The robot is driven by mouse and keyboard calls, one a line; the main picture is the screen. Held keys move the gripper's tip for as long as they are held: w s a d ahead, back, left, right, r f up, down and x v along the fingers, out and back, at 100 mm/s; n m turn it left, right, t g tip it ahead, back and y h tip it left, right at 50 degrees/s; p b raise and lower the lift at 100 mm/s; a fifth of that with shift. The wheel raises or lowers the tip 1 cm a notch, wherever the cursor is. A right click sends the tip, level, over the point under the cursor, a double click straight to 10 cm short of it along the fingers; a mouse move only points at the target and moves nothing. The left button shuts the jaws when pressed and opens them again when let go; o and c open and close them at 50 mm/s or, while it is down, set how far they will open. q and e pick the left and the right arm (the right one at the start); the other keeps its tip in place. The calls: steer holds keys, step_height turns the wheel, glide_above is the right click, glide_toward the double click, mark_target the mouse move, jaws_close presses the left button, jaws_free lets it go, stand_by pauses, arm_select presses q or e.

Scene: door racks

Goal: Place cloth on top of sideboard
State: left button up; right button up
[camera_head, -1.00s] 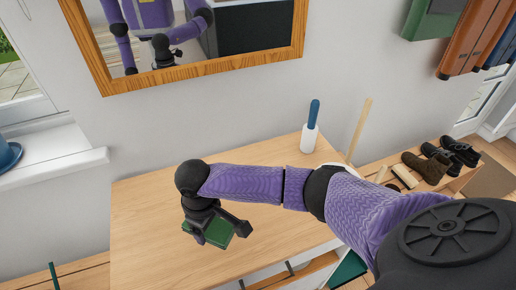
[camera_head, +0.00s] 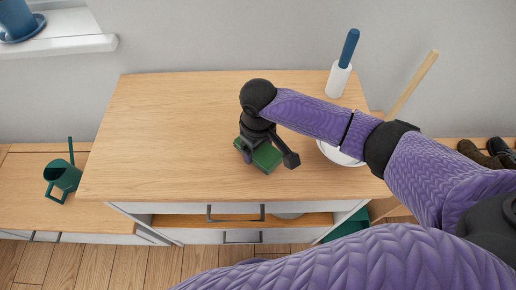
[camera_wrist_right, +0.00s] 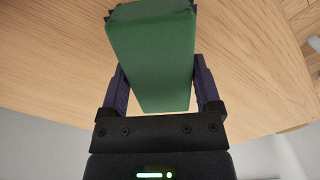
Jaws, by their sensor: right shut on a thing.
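A folded green cloth (camera_head: 266,157) is held in my right gripper (camera_head: 268,156), over the middle of the sideboard's wooden top (camera_head: 170,130). In the right wrist view the cloth (camera_wrist_right: 152,60) shows as a green block between the two fingers of my right gripper (camera_wrist_right: 158,85), with the sideboard top (camera_wrist_right: 240,60) behind it. I cannot tell whether the cloth touches the top. My left gripper is not in view.
A blue-handled brush in a white holder (camera_head: 338,80) and a white bowl (camera_head: 338,155), partly behind my arm, stand on the right. A green watering can (camera_head: 62,178) stands on the lower left bench. The left part of the sideboard top is clear.

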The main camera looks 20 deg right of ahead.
steer(key=shift+f, duration=0.75)
steer(key=shift+r, duration=0.15)
steer(key=o, duration=1)
step_height(320, 180, up, 11)
steer(key=p, duration=0.4)
steer(key=shift+r+p, duration=0.1)
steer(key=shift+p, duration=0.2)
steer(key=shift+r, duration=0.45)
